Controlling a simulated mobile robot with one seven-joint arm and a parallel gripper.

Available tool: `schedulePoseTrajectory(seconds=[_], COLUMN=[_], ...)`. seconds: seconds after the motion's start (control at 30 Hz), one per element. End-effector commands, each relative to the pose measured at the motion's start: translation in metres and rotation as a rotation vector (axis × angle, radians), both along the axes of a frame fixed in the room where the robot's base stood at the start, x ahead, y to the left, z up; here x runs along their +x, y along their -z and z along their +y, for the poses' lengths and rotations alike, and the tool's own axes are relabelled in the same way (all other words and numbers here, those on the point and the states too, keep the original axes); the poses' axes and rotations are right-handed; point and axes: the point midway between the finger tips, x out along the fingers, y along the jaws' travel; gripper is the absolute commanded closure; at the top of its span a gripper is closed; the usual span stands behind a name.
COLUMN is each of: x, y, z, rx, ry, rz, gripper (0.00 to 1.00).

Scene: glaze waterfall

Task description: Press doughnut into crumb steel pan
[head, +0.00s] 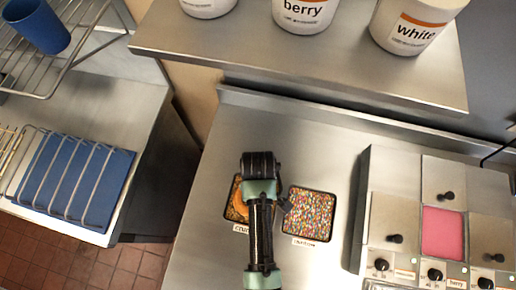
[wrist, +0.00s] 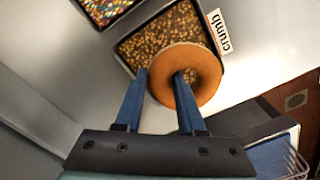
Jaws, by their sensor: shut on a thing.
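The doughnut (wrist: 207,66) is a plain brown ring. In the wrist view it hangs between and around the fingers of my gripper (wrist: 158,82), with one finger through its hole and the other at its outer side. The crumb pan (wrist: 168,31) is a dark-rimmed pan of brown crumbs with a "crumb" label. The doughnut overlaps one corner of the pan; I cannot tell if it touches the crumbs. In the head view my gripper (head: 262,190) covers much of the crumb pan (head: 232,213), and a bit of the doughnut (head: 241,200) shows at its left.
A pan of coloured sprinkles (head: 309,215) stands right of the crumb pan. A glaze unit (head: 440,215) with lids and an open pink well stands further right. A shelf (head: 300,60) with tubs overhangs the back. A blue tray with a wire rack (head: 75,180) lies left across a gap.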

Motion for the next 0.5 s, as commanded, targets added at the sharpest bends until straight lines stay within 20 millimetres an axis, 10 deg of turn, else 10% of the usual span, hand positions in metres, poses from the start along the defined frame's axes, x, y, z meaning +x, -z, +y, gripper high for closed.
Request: schedulePoseTrajectory(seconds=[0.5], x=[0.000], y=[0.032], z=[0.000], rx=[0.000], ry=[0.000], rz=[0.000], gripper=[1.00])
